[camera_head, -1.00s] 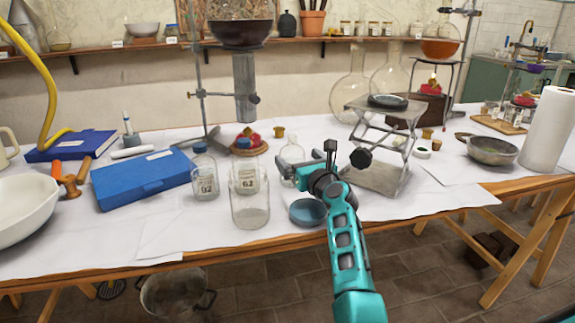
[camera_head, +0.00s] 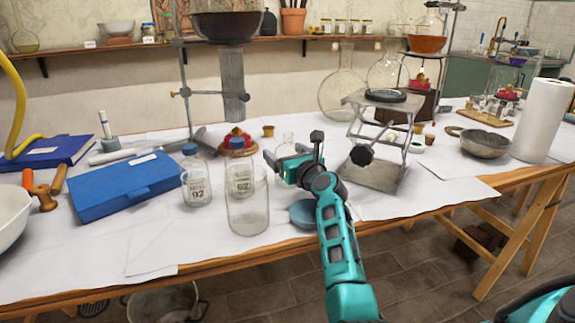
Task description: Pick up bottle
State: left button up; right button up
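A clear bottle with a blue cap and a label reading 92 (camera_head: 196,182) stands upright on the covered table. Another blue-capped bottle labelled 62 (camera_head: 240,178) stands to its right, partly hidden behind an empty glass beaker (camera_head: 248,210). A clear glass flask (camera_head: 286,146) stands behind my gripper, mostly hidden. My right gripper (camera_head: 292,150) is right of the 62 bottle, its fingers apart with nothing visibly held. My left gripper is not in view.
A blue case (camera_head: 124,186) lies left of the bottles. A blue dish (camera_head: 304,213) sits beneath my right arm. A metal lab jack (camera_head: 375,175) stands to the right. A stand holds a dark bowl (camera_head: 229,27) above. White sheets cover the front left.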

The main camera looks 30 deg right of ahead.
jog(key=c, duration=1.1)
jog(key=shift+o, duration=0.2)
jog(key=shift+r, duration=0.1)
jog(key=shift+r+p, duration=0.4)
jog(key=shift+r, duration=0.15)
notch_tip(320, 180, up, 19)
jog(key=p, duration=0.7)
jog(key=shift+p, duration=0.3)
